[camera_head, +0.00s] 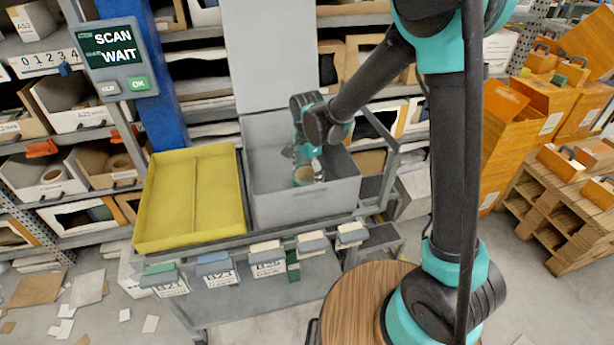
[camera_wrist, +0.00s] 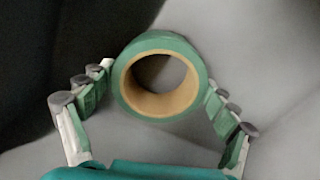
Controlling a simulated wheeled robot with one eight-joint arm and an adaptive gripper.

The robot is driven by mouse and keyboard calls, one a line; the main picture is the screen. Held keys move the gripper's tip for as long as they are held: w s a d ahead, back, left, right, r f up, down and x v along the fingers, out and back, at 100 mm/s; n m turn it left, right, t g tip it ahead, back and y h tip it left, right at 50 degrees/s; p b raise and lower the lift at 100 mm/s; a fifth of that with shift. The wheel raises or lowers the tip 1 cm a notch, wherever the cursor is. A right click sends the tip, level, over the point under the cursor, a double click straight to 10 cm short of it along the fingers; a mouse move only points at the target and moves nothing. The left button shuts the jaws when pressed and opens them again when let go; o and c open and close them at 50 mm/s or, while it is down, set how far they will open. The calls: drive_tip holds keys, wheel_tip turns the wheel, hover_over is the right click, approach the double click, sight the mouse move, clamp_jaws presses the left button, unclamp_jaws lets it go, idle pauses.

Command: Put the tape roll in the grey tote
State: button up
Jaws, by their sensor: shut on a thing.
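The tape roll (camera_wrist: 187,98) is green with a brown cardboard core, and it sits between the two fingers of my gripper (camera_wrist: 155,88) in the wrist view. The fingers press on its two sides. In the head view my gripper (camera_head: 307,165) is down inside the grey tote (camera_head: 262,205), with the roll (camera_head: 303,176) at its tips. The tote's grey lid stands open at the back. I cannot tell whether the roll touches the tote's floor.
A yellow tray (camera_head: 155,212) stands left of the tote on the same cart. A screen (camera_head: 118,58) reading "SCAN WAIT" is at the upper left. Shelves with bins are behind.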

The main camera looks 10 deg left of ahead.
drive_tip(key=shift+f, duration=0.15)
drive_tip(key=o, duration=1.1)
drive_tip(key=shift+c, duration=0.2)
wheel_tip(320, 180, up, 12)
